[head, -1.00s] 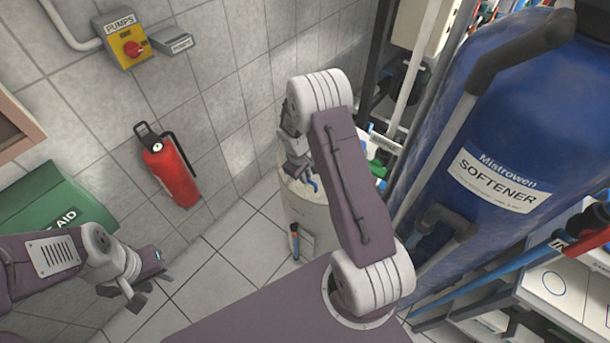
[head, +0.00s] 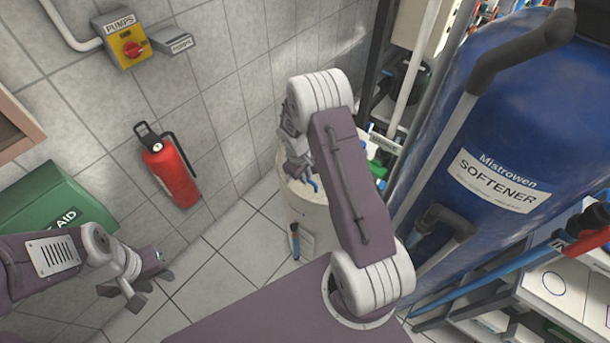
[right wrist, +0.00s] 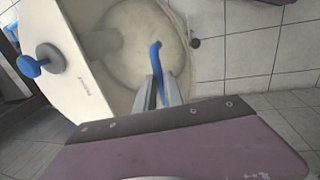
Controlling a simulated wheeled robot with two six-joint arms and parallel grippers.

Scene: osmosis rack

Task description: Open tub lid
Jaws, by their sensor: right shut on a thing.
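The pale tub (head: 311,217) stands on the floor by the wall, partly hidden behind my right arm. In the right wrist view its pale round top (right wrist: 140,45) fills the upper middle; I cannot tell how far the lid is raised. A blue handle (right wrist: 155,58) rises there between the fingertips. My right gripper (right wrist: 158,92) is shut on this handle. In the head view the right gripper (head: 298,168) is over the tub's top and mostly hidden by its arm. My left gripper (head: 150,285) is open and empty at the lower left, far from the tub.
A blue softener tank (head: 500,130) and pipes stand close on the right. A red fire extinguisher (head: 172,175) hangs on the tiled wall at left, with a green first-aid box (head: 50,205) below. A blue knob (right wrist: 30,66) juts out at left in the wrist view.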

